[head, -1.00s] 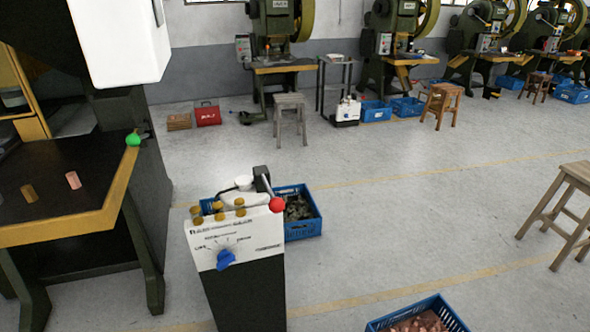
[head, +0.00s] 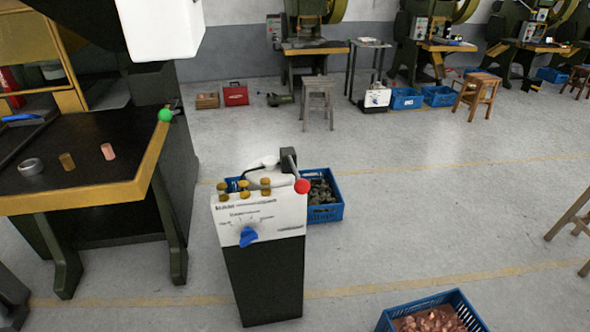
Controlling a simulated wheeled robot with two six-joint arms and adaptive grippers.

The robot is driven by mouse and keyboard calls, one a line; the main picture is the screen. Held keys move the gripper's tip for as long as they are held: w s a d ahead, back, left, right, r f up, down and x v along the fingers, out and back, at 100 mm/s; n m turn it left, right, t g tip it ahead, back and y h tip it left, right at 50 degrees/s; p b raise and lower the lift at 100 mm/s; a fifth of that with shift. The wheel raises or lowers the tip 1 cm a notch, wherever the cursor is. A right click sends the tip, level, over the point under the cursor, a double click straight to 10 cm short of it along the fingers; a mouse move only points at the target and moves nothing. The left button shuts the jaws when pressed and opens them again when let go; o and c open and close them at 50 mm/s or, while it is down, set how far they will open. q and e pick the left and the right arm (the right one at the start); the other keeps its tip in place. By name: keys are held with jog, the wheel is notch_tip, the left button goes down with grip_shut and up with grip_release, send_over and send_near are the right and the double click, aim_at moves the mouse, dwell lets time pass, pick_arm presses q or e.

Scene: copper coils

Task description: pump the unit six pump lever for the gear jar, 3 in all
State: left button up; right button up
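A pump unit (head: 262,265) with a white top and dark body stands on the floor at the lower middle of the head view. Its lever has a dark arm and a red ball knob (head: 302,186) at the right end of the top. Several brass caps (head: 265,187) and a blue dial knob (head: 248,236) sit on the unit. I cannot read its label well enough to tell whether it is unit six. I cannot make out a gear jar for certain. Neither of my grippers is in view.
A press table (head: 100,202) with a yellow edge and a green ball knob (head: 165,115) stands at the left. A blue crate of metal parts (head: 325,214) is behind the unit. A blue crate of copper pieces (head: 470,312) is at the lower right. The floor at right is mostly open.

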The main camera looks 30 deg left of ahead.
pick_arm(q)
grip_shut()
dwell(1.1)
